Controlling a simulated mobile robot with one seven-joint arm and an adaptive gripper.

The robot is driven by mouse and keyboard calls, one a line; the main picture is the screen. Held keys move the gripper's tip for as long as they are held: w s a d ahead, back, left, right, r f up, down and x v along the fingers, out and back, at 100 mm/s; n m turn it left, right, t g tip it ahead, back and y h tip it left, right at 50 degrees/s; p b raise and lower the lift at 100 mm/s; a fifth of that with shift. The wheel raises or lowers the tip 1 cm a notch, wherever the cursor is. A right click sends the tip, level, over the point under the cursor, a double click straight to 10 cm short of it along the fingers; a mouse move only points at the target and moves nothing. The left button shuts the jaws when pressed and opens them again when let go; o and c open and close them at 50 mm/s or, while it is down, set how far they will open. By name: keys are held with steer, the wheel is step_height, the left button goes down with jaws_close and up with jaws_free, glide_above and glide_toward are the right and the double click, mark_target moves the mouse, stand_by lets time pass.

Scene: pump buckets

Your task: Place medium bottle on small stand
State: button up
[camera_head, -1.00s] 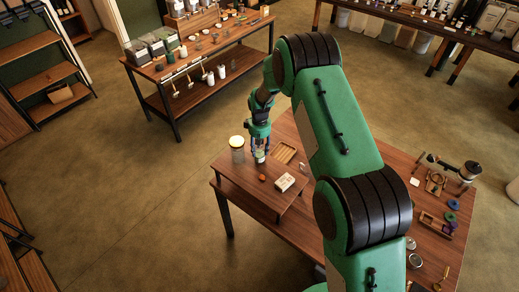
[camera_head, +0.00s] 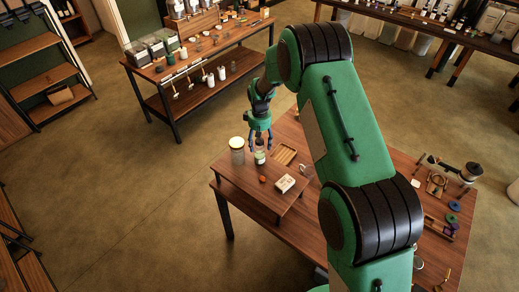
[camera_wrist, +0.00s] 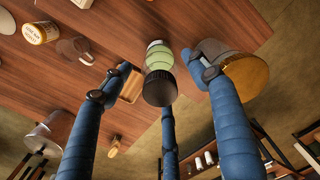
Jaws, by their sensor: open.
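A small bottle (camera_head: 260,157) with a pale green band stands upright on the low raised wooden stand (camera_head: 238,183) at the table's left end. In the wrist view the bottle (camera_wrist: 158,58) shows green contents and a dark round cap facing me. My gripper (camera_head: 258,141) is just above the bottle in the head view, with its fingers spread. In the wrist view its blue fingers (camera_wrist: 165,82) are apart around the cap, with gaps on both sides. I cannot tell whether any finger touches the bottle.
A larger jar with a yellowish lid (camera_head: 237,150) stands close left of the bottle; the wrist view shows it at right (camera_wrist: 247,72). A wooden tray (camera_head: 284,153), a small red-orange object (camera_head: 263,179) and a white box (camera_head: 285,183) are nearby. The stand's front left is clear.

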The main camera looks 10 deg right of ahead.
steer(key=shift+r+b, duration=0.5)
steer(key=shift+r, duration=3.1)
steer(key=shift+s+r, duration=0.1)
steer(key=shift+r, duration=0.2)
steer(key=s+d+r+m+t, duration=0.1)
steer(key=s+d+r, duration=0.1)
steer(key=s+r, duration=0.55)
steer(key=s+d+r+m+t, duration=0.15)
steer(key=s+r, duration=0.25)
steer(key=r, duration=0.7)
steer(key=s+d+r, duration=0.3)
steer(key=s+r, duration=0.3)
steer(key=r, duration=0.3)
steer(key=s+d+r+m+t, duration=0.1)
steer(key=s+d+r+m, duration=0.1)
steer(key=s, duration=1.3)
steer(key=s+d+r+m+t, duration=0.2)
steer(key=s+r, duration=0.2)
steer(key=s, duration=1.2)
steer(key=shift+r, duration=0.25)
steer(key=shift+f, duration=0.15)
